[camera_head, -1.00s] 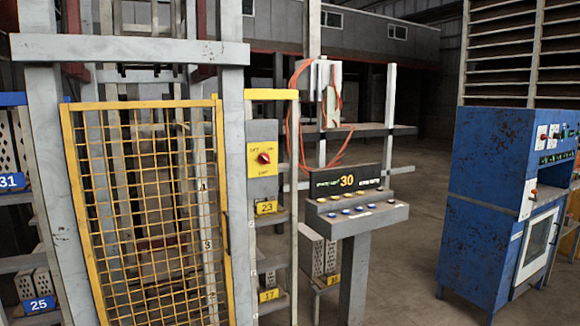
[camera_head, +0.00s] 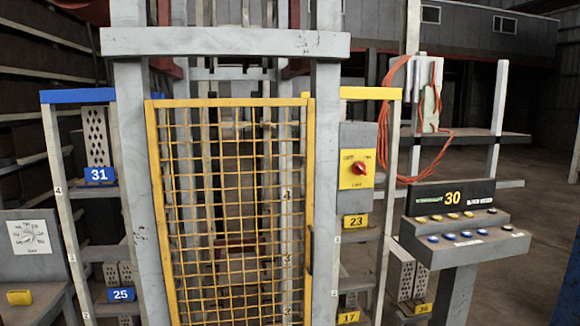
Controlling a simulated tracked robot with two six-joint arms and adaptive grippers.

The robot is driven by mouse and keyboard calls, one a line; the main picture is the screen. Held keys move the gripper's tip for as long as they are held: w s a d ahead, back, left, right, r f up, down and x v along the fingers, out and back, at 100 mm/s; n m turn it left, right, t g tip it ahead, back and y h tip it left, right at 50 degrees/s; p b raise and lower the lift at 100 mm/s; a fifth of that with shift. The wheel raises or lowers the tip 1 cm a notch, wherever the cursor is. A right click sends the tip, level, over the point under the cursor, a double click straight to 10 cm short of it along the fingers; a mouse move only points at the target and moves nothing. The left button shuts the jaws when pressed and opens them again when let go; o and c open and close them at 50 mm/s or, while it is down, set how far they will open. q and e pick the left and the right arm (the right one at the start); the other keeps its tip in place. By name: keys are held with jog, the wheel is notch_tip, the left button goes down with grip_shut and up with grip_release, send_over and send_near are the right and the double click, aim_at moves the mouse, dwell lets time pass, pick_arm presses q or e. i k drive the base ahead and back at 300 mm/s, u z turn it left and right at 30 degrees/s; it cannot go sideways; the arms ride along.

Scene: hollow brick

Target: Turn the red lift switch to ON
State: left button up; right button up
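The red lift switch (camera_head: 359,169) is a red rotary knob on a yellow plate (camera_head: 348,183). The plate is on a grey box (camera_head: 345,141) fixed to the right of the lift's yellow mesh gate. Small dark lettering sits at the plate's upper left, upper right and bottom, too small to read surely. The knob's exact pointing direction is hard to tell. Neither of my grippers shows in the head view.
The yellow mesh gate (camera_head: 309,200) stands closed in a grey frame. A console (camera_head: 459,253) with a display reading 30 and several buttons stands right. Shelves with hollow bricks and number tags 31 (camera_head: 99,175), 25 (camera_head: 121,294) and 23 (camera_head: 355,221) flank the gate. Floor at right is clear.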

aim_at(359, 168)
jog(key=u, duration=0.2)
jog(key=i, duration=1.5)
jog(key=z, duration=0.6)
